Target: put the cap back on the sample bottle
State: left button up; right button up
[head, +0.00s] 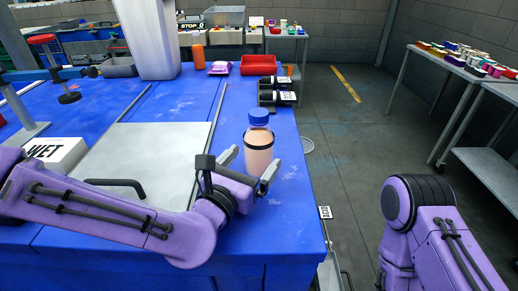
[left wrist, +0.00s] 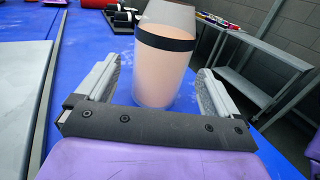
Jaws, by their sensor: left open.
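The sample bottle (head: 259,153) stands upright on the blue table, filled with something peach-coloured and ringed by a black band. My left gripper (head: 248,166) is open around the lower part of the bottle. In the left wrist view its fingers (left wrist: 160,84) stand on either side of the bottle with visible gaps. My right arm is at the right edge of the head view, its gripper out of view.
A white box marked WET (head: 60,152) and a grey board (head: 150,150) with a black handle lie left of the bottle. Black holders (head: 278,95) and a red bin (head: 258,65) stand behind. The table's right edge is close to the bottle.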

aim_at(263, 146)
pick_arm(q)
jog(key=p+x, duration=0.1)
jog(key=x, duration=0.5)
jog(key=shift+s, duration=0.1)
jog(key=shift+c, duration=0.3)
jog(key=c, duration=1)
jog(key=shift+c, duration=0.2)
jog(key=shift+r, duration=0.15)
